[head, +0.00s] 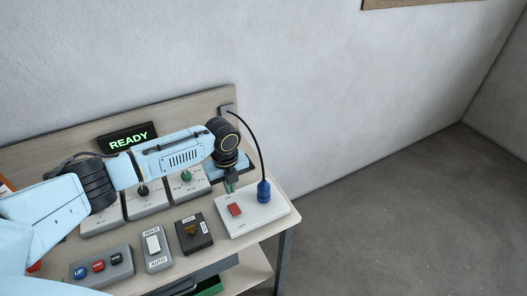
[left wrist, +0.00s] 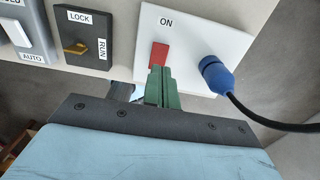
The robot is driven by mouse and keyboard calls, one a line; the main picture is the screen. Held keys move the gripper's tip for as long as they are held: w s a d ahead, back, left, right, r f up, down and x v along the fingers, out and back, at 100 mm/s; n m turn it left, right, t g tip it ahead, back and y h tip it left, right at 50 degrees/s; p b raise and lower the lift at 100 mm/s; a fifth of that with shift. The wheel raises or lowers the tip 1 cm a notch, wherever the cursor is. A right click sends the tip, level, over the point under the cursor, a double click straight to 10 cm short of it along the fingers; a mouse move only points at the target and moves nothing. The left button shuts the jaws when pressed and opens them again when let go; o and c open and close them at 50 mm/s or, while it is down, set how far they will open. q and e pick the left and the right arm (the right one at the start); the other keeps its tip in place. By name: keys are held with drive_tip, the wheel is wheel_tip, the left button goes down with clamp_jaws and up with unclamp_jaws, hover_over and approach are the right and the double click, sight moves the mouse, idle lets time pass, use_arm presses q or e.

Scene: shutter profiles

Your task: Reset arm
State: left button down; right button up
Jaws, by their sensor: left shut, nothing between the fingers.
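My left arm reaches in from the left over a small wooden bench in the head view. Its gripper (head: 229,187) hangs above the back edge of a white switch plate (head: 262,219). In the left wrist view the green fingers of this gripper (left wrist: 161,72) are shut together with nothing between them. The tips overlap the lower part of a red rocker switch (left wrist: 159,54) marked ON; I cannot tell whether they touch it. The red switch (head: 235,209) also shows in the head view, just below the fingers. My right gripper is not in view.
A blue plug (head: 264,191) with a black cable stands on the plate, right of the gripper. A HOLD/AUTO switch box (head: 156,262), a dark key-switch box (head: 194,241) and a button box (head: 103,279) line the front. A sign (head: 128,139) reads READY. Floor to the right is clear.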

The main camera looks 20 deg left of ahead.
use_arm(q)
drive_tip(key=s+d+f+n+t+h, duration=0.25)
drive_tip(key=s+d+n, duration=0.55)
drive_tip(key=s+d, duration=0.6)
drive_tip(key=s+a+r+n+t+y, duration=0.1)
drive_tip(key=s+a+r+n, duration=0.2)
drive_tip(key=s+n, duration=0.4)
drive_tip(key=s+a+r+n+y, duration=0.1)
drive_tip(key=s+a+r+n, duration=0.15)
drive_tip(key=s+n, duration=0.45)
wheel_tip(320, 180, down, 32)
drive_tip(key=a+n+g+b, duration=0.1)
drive_tip(key=n+b, duration=0.1)
drive_tip(key=b, duration=0.6)
drive_tip(key=s+a+f+b, duration=0.1)
drive_tip(key=s+f+b, duration=0.2)
drive_tip(key=s+f, duration=0.5)
drive_tip(key=s+a+f+g+b, duration=0.1)
drive_tip(key=s+f+b, duration=0.3)
drive_tip(key=s+f, duration=0.4)
wheel_tip(320, 180, down, 7)
drive_tip(key=shift+s+a+r, duration=0.15)
drive_tip(key=shift+s+a, duration=0.05)
drive_tip(key=shift+a, duration=0.4)
